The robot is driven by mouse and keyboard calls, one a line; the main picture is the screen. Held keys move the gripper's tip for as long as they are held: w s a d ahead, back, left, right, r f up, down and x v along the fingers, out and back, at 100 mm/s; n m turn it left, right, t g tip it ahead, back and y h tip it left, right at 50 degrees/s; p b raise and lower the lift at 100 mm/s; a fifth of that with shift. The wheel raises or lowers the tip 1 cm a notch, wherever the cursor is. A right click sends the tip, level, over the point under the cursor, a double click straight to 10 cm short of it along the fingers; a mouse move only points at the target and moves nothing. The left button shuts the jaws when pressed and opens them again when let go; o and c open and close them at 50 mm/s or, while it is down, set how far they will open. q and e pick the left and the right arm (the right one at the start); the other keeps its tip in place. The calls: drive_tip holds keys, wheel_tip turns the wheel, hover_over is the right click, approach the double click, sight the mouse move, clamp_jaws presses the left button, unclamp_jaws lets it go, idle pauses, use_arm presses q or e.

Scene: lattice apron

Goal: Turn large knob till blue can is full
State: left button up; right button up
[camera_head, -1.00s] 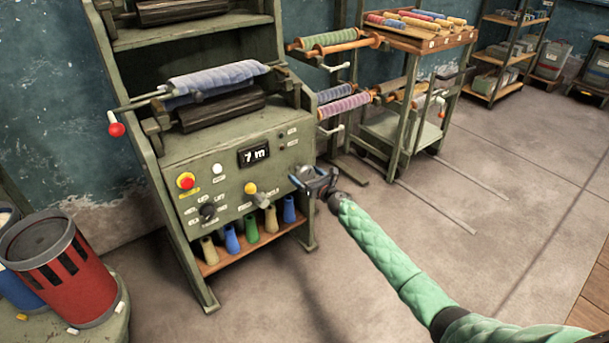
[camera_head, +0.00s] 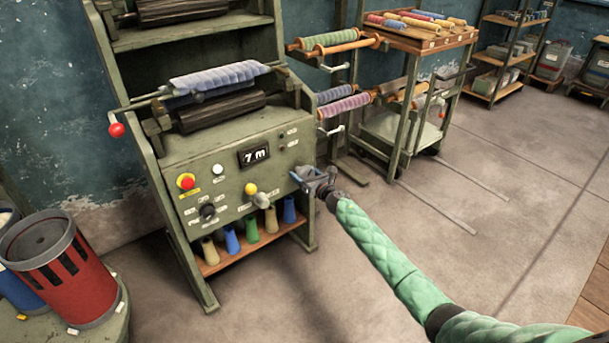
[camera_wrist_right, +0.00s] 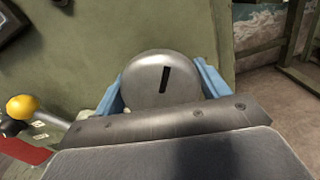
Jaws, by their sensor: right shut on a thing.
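My right gripper (camera_head: 302,178) is at the right edge of the green machine's front panel. In the right wrist view its blue fingertips (camera_wrist_right: 160,90) are on either side of a large round grey knob (camera_wrist_right: 160,78), shut on it. The knob's dark slot is nearly upright, with its top leaning a little right. In the head view the gripper covers the knob. A blue can (camera_head: 22,291) stands at the left edge, mostly hidden behind a red can; its fill level is unclear. My left gripper is out of view.
The green machine (camera_head: 215,150) has a display (camera_head: 254,155) reading 7 m, a red button (camera_head: 186,181) and a yellow ball (camera_head: 250,189) near the gripper. Blue, green and tan tubes stand on its low shelf (camera_head: 250,249). The red can (camera_head: 68,280) stands at left.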

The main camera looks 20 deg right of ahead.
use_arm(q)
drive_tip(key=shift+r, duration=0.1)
use_arm(e)
drive_tip(key=shift+m, duration=0.3)
drive_tip(key=m+p, duration=0.1)
drive_tip(key=m, duration=0.2)
drive_tip(key=shift+m, duration=0.4)
drive_tip(key=m+p, duration=0.1)
drive_tip(key=m, duration=0.2)
drive_tip(key=shift+m, duration=0.3)
drive_tip(key=m+p, duration=0.3)
drive_tip(key=m, duration=0.4)
drive_tip(key=shift+d, duration=0.1)
drive_tip(key=m+p, duration=0.2)
drive_tip(key=m, duration=0.5)
drive_tip(key=shift+f, duration=0.15)
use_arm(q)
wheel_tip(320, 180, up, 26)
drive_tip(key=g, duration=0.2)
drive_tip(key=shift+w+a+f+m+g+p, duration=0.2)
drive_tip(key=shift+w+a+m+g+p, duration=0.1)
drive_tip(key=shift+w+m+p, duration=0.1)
use_arm(e)
drive_tip(key=shift+f+m, duration=0.1)
drive_tip(key=shift+m, duration=0.7)
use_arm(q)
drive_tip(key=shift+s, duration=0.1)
use_arm(e)
drive_tip(key=o, duration=1)
